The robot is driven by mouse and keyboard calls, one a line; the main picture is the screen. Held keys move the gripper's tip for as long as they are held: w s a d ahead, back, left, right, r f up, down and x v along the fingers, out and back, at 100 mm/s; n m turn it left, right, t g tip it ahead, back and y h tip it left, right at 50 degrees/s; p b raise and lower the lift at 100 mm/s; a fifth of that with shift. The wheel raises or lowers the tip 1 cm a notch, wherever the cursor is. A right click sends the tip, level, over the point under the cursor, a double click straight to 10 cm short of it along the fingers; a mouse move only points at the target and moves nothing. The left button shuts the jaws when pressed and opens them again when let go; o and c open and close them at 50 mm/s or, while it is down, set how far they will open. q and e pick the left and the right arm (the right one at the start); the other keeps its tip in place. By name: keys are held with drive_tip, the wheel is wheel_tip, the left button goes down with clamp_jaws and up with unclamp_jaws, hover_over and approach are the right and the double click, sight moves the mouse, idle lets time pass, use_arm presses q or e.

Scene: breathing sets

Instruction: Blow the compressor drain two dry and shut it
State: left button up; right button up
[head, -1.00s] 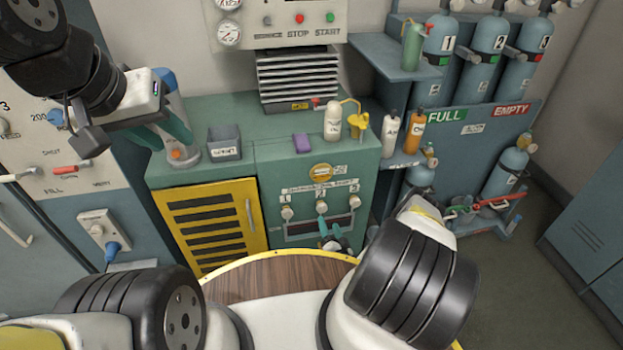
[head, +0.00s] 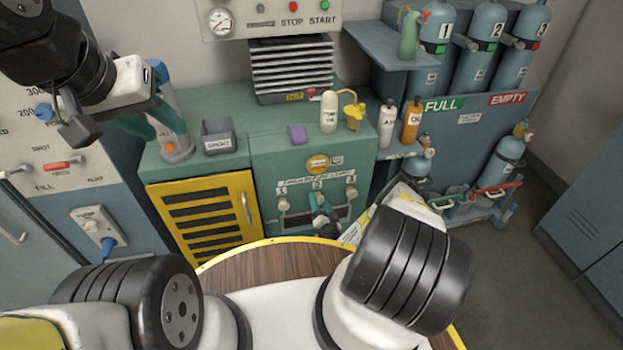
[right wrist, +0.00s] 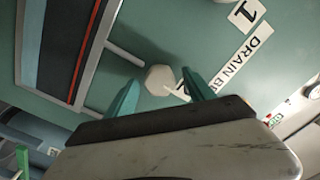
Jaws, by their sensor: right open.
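The drain panel (head: 299,215) on the green compressor cabinet has three pale knobs under labels 1, 2 and 3. My right gripper (head: 321,203) is in front of the middle knob, drain two, and partly covers it. In the right wrist view the pale six-sided knob (right wrist: 162,80) lies just beyond my open right gripper (right wrist: 164,92), roughly between its two green fingers. I cannot tell if they touch it. A label by the knob is partly hidden by a finger. My left gripper (head: 153,122) hangs at upper left, fingers apart and empty, before a blue-topped cylinder (head: 174,140).
A grey bin (head: 217,138), purple cloth (head: 297,134), white bottle (head: 329,112) and yellow oil can (head: 354,114) stand on the cabinet top. A yellow louvred door (head: 206,218) is left of the drains. A wood-topped round surface (head: 270,264) lies below them.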

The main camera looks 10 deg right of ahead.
clamp_jaws()
